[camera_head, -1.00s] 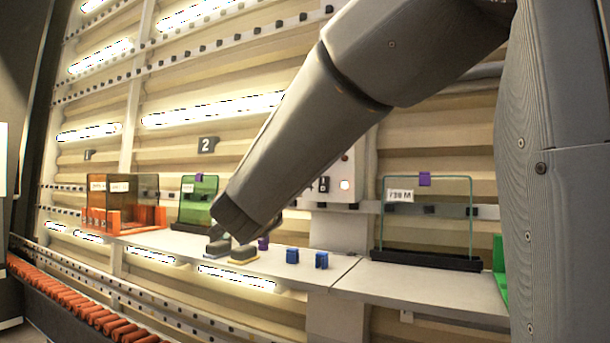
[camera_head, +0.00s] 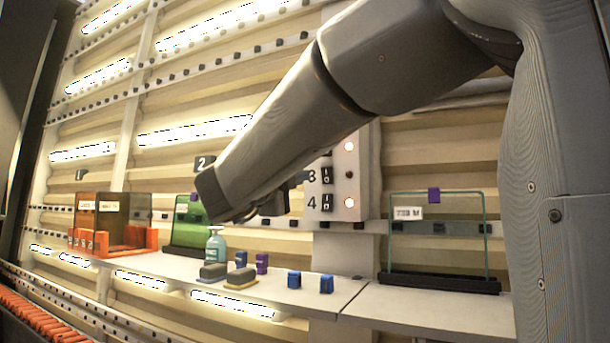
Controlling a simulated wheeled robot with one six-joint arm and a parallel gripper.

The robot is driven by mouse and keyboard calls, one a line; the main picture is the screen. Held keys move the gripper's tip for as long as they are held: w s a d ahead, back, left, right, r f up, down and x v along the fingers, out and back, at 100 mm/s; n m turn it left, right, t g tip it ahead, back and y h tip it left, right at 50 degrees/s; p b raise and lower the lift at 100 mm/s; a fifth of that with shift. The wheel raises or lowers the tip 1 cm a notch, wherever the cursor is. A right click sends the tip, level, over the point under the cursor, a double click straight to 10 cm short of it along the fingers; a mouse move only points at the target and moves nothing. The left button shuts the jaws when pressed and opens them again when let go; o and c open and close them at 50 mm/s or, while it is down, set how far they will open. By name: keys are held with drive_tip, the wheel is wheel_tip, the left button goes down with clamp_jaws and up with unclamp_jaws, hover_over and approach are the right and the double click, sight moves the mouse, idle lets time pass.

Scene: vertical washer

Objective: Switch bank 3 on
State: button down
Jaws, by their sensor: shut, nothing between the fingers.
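The switch panel (camera_head: 342,212) is a pale box on the wall, its upper left part hidden behind my arm. The bank 3 switch (camera_head: 327,175) is a small dark rocker beside the number 3, and the indicator lamp (camera_head: 349,175) in its row is dark. The bank 4 switch (camera_head: 327,202) sits below, and its lamp (camera_head: 349,202) is lit. A lamp above row 3 (camera_head: 348,146) is also lit. My gripper (camera_head: 299,178) is shut and empty, partly hidden by my forearm, just left of the panel near row 3. I cannot tell whether it touches the panel.
A shelf (camera_head: 390,315) runs below the panel. It carries a teal bottle (camera_head: 215,246), two sponges (camera_head: 240,280), small blue and purple clips (camera_head: 294,280), a green panel (camera_head: 190,225), an orange rack (camera_head: 142,238) and a clear glass pane (camera_head: 450,240) at right.

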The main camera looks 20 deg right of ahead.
sight(326, 171)
drive_tip(key=p+x, duration=0.3)
drive_tip(key=x, duration=0.9)
drive_tip(key=shift+d, duration=0.1)
